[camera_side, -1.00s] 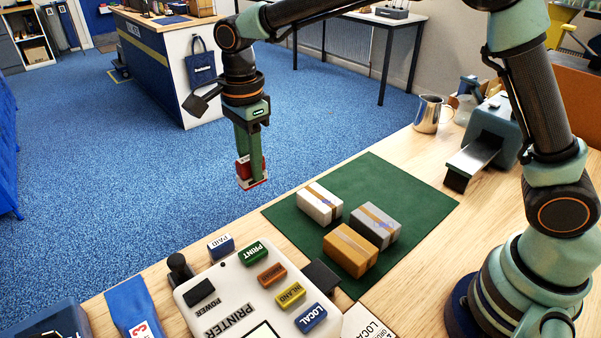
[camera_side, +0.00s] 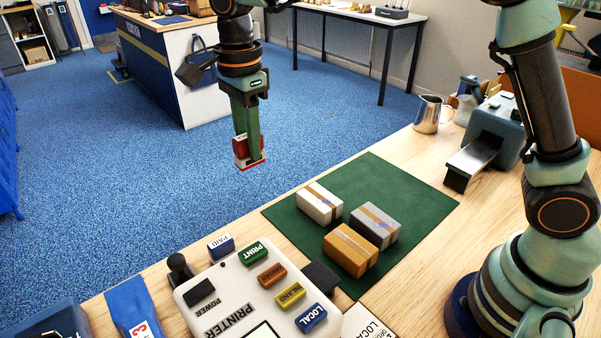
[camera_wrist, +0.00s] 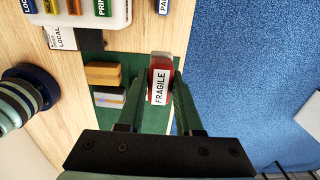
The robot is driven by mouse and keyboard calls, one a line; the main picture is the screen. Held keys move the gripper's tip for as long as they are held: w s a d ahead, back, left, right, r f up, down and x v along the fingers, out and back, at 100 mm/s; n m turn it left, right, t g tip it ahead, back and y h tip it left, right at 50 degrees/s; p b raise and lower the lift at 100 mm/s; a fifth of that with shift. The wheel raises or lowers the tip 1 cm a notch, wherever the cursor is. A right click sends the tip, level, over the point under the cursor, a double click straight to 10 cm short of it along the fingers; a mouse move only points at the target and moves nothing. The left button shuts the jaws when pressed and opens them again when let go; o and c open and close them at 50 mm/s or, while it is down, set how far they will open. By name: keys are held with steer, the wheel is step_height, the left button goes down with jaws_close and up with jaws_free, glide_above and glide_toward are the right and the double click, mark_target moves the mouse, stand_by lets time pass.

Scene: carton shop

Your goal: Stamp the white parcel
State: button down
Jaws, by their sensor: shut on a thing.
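My gripper (camera_side: 246,140) is shut on a red stamp (camera_side: 241,147) with a white label and holds it up in the air, beyond the far left edge of the green mat in the side view. In the wrist view the label on the red stamp (camera_wrist: 160,80) reads FRAGILE, and the fingers grip its sides. The white parcel (camera_side: 320,203) with a tan tape band lies on the green mat (camera_side: 405,188), apart from the stamp. In the wrist view the white parcel cannot be made out and may be hidden behind the stamp.
A grey parcel (camera_side: 375,226) and a brown parcel (camera_side: 352,250) lie close beside the white one. A label printer (camera_side: 230,290) with coloured buttons and a blue PAID stamp (camera_side: 221,246) are at the left. A metal jug (camera_side: 428,114) stands at the back right.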

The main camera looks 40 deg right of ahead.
steer(key=d+f, duration=0.4)
steer(key=d, duration=0.4)
steer(key=d+f, duration=0.4)
steer(key=d, duration=0.3)
steer(key=shift+d+f, duration=0.1)
steer(key=shift+f, duration=3.05)
steer(key=shift+f, duration=0.55)
step_height(320, 180, up, 7)
stand_by(0.6)
